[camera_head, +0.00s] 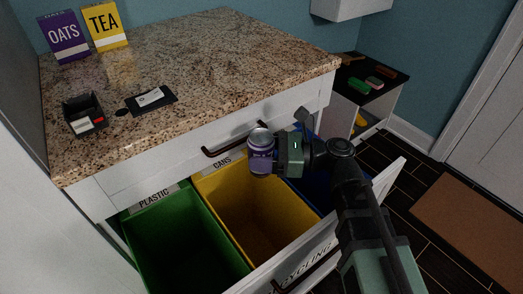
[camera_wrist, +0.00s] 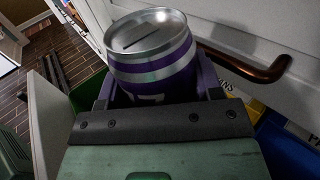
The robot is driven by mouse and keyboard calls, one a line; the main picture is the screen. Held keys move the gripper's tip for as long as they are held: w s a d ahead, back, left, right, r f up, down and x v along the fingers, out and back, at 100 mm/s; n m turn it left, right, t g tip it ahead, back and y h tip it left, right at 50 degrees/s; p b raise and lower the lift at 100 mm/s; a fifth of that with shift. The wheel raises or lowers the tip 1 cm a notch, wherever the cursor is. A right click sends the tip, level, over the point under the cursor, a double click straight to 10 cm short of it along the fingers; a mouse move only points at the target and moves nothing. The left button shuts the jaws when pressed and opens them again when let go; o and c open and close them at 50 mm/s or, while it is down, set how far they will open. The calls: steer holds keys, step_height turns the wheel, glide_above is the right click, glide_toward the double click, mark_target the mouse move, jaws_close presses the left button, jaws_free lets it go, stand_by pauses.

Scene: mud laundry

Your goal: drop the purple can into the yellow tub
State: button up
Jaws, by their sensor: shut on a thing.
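The purple can (camera_head: 260,152) has a silver lid and is held upright by my gripper (camera_head: 274,154). In the wrist view the can (camera_wrist: 152,58) sits between the fingers of my gripper (camera_wrist: 155,90), which are shut on it. In the head view the can is above the yellow tub (camera_head: 252,218), near its back end. The tub is labelled CANS and stands in the pulled-out drawer. My arm covers part of its right side. The tub's floor looks bare where I can see it.
A green tub (camera_head: 175,250) labelled PLASTIC stands left of the yellow one, and a blue tub (camera_head: 312,190) stands right. A counter drawer handle (camera_head: 228,142) is close behind the can. The open drawer's front panel (camera_head: 325,240) borders the tubs. Boxes stand on the granite counter (camera_head: 200,65).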

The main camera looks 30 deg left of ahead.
steer(key=shift+f, duration=0.7)
steer(key=shift+r, duration=0.1)
steer(key=o, duration=1)
steer(key=shift+c, duration=0.2)
steer(key=shift+w+d, duration=0.15)
steer(key=v, duration=1)
steer(key=shift+d, duration=0.25)
steer(key=shift+w, duration=0.1)
